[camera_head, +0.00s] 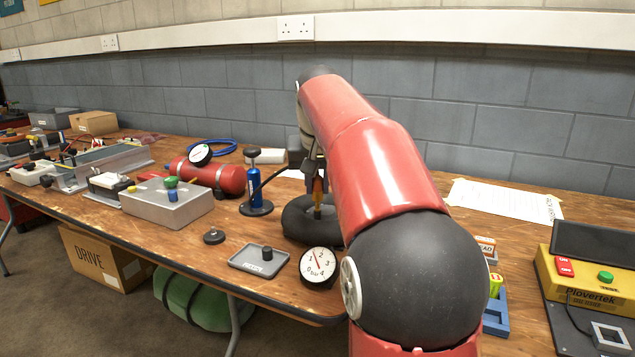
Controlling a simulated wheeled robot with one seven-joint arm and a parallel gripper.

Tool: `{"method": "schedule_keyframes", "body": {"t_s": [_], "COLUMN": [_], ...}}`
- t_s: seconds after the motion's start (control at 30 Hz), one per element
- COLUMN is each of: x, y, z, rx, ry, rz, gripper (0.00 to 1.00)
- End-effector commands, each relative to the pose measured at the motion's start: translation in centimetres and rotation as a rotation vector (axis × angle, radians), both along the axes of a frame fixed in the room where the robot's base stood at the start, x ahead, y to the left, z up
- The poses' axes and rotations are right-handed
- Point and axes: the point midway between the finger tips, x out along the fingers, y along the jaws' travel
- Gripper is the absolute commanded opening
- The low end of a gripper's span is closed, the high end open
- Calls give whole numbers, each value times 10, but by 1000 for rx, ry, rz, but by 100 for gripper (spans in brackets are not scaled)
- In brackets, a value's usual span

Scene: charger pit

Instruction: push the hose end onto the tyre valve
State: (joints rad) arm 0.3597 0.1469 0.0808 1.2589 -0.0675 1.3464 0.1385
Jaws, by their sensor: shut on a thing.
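A small black tyre (298,219) lies flat on the wooden bench, partly hidden behind my red arm. A blue hand pump (255,192) with a black base stands upright to its left. The pump's thin black hose (278,172) runs from it toward my gripper (318,183). My gripper points down over the tyre's middle and is shut, apparently on the hose end. Orange and dark parts show between and just below the fingers. The valve itself is too small and covered to make out, so I cannot tell whether the hose end touches it.
A dial gauge (318,265) and a grey tray (258,261) with a black knob sit near the front edge. A black cap (214,237) lies left of them. A red tank (215,177) and grey box (165,204) stand left. Papers (503,199) and a yellow unit (592,285) are right.

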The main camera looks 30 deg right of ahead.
Motion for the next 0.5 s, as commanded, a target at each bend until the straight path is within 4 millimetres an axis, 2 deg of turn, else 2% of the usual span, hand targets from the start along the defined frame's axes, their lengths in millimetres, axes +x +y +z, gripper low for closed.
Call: {"method": "schedule_keyframes", "body": {"t_s": [0.5], "x": [0], "y": [0], "z": [-13], "rx": [0], "ry": [0], "rz": [0], "gripper": [0]}}
